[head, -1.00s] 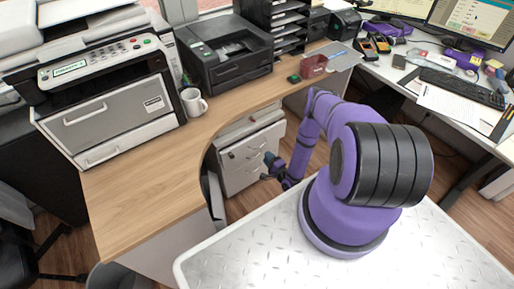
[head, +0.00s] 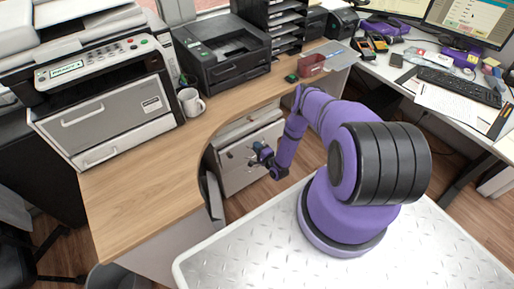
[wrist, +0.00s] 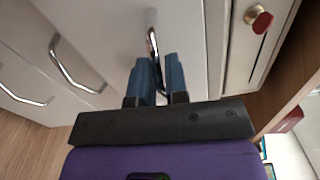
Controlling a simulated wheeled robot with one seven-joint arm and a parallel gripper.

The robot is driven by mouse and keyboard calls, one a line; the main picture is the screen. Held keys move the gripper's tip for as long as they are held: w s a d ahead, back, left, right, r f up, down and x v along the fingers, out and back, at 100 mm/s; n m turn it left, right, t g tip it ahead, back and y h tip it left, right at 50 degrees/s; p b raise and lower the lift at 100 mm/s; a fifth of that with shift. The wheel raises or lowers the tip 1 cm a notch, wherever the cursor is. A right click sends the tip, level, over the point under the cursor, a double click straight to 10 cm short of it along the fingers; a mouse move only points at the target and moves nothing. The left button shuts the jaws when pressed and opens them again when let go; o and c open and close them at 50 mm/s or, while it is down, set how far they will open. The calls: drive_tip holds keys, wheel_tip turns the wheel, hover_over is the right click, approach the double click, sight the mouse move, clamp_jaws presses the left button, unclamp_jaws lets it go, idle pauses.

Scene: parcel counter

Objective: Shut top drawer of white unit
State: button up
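The white drawer unit (head: 240,174) stands under the curved wooden desk. Its upper part appears pulled out, but how far the top drawer is open is hard to judge. My gripper (head: 257,154) is in front of the unit's upper fronts. In the wrist view, my gripper's two blue fingers (wrist: 161,76) stand close together on either side of a metal handle (wrist: 151,38) on a pale drawer front (wrist: 185,28). Whether they press on the handle cannot be seen. Other drawer handles (wrist: 72,68) show to the left. A strip with a red-topped knob (wrist: 260,20) lies to the right.
The wooden desk (head: 135,195) overhangs the unit and carries a large printer (head: 105,110), a white mug (head: 190,102) and a black printer (head: 225,60). Wooden floor (head: 310,150) shows right of the unit.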

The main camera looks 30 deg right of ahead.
sight(252, 141)
clamp_jaws()
drive_tip(key=shift+w, duration=2.15)
drive_tip(key=shift+o, duration=2.4)
unclamp_jaws()
drive_tip(key=shift+w+a, duration=0.1)
drive_tip(key=shift+w, duration=0.05)
drive_tip(key=s, duration=1.1)
drive_tip(key=shift+d, duration=0.2)
drive_tip(key=shift+w, duration=0.1)
